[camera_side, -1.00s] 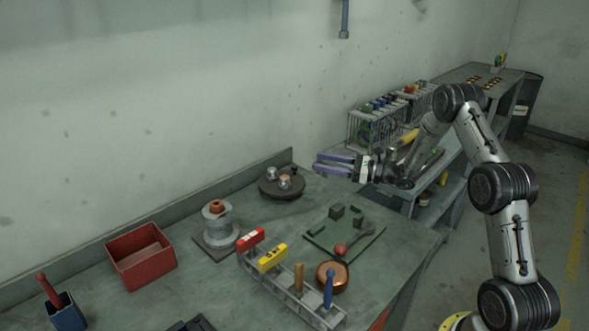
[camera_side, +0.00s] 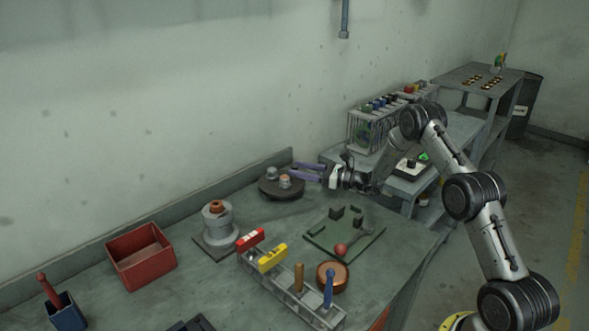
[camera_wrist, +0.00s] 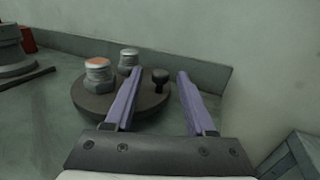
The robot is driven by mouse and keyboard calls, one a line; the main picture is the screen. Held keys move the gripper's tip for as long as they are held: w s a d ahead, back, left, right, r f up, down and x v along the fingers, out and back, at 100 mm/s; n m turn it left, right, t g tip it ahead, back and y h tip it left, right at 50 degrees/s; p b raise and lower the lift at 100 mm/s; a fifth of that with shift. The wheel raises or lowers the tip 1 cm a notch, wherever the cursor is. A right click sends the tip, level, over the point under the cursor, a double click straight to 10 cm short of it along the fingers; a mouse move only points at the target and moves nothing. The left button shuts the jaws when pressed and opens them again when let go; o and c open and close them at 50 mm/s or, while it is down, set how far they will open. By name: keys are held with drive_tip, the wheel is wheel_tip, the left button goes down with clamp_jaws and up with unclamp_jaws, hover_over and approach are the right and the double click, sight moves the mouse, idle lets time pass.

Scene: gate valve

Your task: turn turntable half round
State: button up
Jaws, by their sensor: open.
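The turntable (camera_side: 281,192) is a dark round disc near the back edge of the bench. It also shows in the wrist view (camera_wrist: 92,106). On it stand a jar with an orange-brown top (camera_wrist: 98,75), a grey capped piece (camera_wrist: 128,60) and a small dark knob (camera_wrist: 160,79). My gripper (camera_side: 292,172) has purple fingers and is open at the turntable's right side. In the wrist view the open fingers (camera_wrist: 160,80) have the knob between them in the picture. I cannot tell whether they touch it. In the side view the knob is hidden or too small to make out.
A grey flanged valve (camera_side: 218,225) stands left of the turntable, with a red bin (camera_side: 141,256) beyond it. A green board (camera_side: 319,237) with small blocks lies in front. A rack (camera_side: 290,290) with colored handles is nearer. The back wall is close behind the turntable.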

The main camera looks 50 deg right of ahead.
drive_tip(key=shift+x, duration=1.05)
clamp_jaws()
idle(0.7)
